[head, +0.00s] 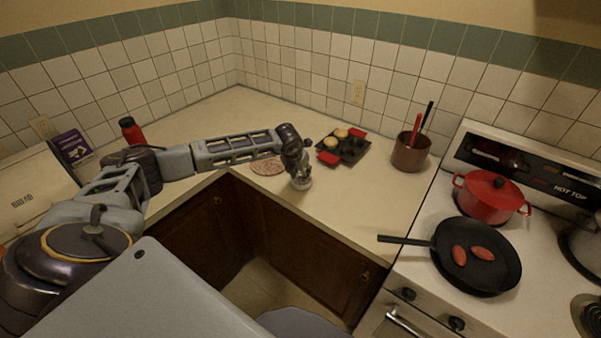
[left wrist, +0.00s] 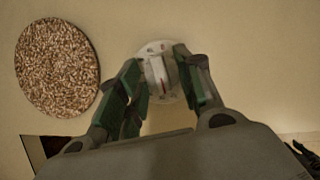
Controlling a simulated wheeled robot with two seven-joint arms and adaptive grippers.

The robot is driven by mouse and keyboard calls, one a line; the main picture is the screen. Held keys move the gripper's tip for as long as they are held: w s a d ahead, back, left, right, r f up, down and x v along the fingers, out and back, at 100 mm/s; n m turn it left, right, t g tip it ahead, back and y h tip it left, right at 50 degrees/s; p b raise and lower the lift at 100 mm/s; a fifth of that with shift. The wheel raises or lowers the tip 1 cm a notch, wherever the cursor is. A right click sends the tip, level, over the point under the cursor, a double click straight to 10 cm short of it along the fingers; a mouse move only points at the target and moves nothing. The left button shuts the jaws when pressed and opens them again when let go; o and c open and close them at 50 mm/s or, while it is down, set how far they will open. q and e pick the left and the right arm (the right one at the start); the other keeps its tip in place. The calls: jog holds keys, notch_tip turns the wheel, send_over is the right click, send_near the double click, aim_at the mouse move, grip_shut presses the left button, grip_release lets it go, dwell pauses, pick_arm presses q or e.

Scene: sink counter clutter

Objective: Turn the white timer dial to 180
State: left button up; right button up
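The white timer (head: 302,182) stands on the counter near its front edge, at the inner corner. My left gripper (head: 301,170) is directly over it, pointing down. In the left wrist view the round white dial (left wrist: 158,76) with small red marks shows between the green-padded fingers of the left gripper (left wrist: 160,60). The fingers are apart and overlap the sides of the dial. Whether they press on the dial cannot be told. The dial's numbers are too small to read. My right gripper is not in view.
A speckled round mat (left wrist: 57,67) lies beside the timer. A dark muffin tray (head: 345,147) with red and yellow pieces is behind it. A utensil pot (head: 409,153), a red pot (head: 489,197) and a frying pan (head: 500,270) are to the right. Counter between timer and stove is clear.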

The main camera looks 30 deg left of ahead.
pick_arm(q)
grip_shut()
dwell(0.3)
jog(key=shift+f+m+b, duration=0.15)
jog(key=shift+m+b, duration=0.25)
jog(key=shift+b, duration=0.3)
jog(key=shift+s+m+h+b, duration=0.15)
jog(key=shift+m+h+b, duration=0.55)
jog(key=shift+m+b, duration=0.7)
grip_release()
jog(key=shift+a, duration=0.1)
